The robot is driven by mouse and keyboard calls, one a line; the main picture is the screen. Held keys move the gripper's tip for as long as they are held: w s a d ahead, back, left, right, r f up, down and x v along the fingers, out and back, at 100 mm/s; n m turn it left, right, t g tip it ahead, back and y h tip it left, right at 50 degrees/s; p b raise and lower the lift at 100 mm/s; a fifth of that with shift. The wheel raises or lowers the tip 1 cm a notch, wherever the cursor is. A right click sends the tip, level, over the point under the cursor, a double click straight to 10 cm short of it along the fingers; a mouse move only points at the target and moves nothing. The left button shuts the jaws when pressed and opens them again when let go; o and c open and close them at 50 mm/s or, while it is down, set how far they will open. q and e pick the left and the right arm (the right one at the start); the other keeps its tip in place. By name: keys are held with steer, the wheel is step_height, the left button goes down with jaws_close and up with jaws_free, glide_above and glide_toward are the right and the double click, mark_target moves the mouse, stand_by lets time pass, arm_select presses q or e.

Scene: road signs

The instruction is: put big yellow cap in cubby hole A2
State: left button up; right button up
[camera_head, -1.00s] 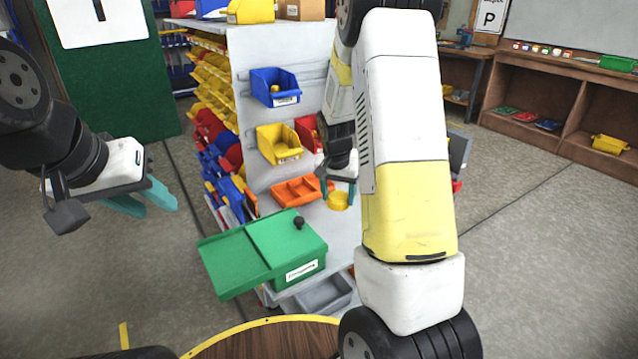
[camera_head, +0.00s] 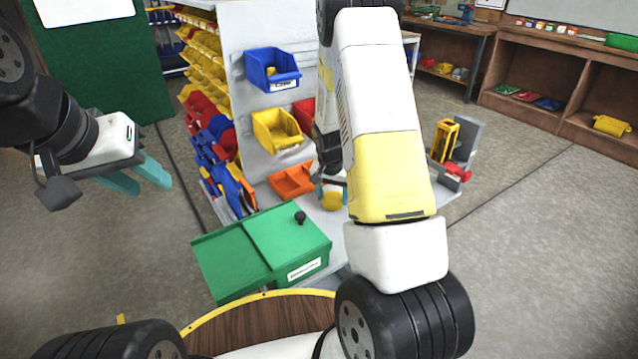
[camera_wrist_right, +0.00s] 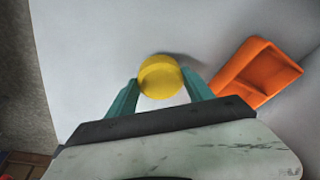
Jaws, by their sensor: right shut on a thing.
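The big yellow cap (camera_wrist_right: 160,77) is round and sits between the teal fingertips of my right gripper (camera_wrist_right: 160,92) in the right wrist view. The right gripper is shut on it, above or at the grey shelf surface (camera_wrist_right: 90,45); I cannot tell if the cap touches it. In the head view the cap (camera_head: 333,200) shows at the right gripper (camera_head: 328,190), partly hidden by my right arm. My left gripper (camera_head: 138,180) is empty, its teal fingers apart, at the left over the floor. No label reading A2 is legible.
An orange bin (camera_head: 292,181) lies beside the cap, also in the wrist view (camera_wrist_right: 257,72). A yellow bin (camera_head: 277,131) and a blue bin (camera_head: 272,70) hang on the panel above. A green lidded box (camera_head: 262,250) stands in front. Yellow and red items (camera_head: 446,140) stand at the right.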

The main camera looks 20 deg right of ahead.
steer(key=shift+f, duration=0.65)
steer(key=o, duration=1.3)
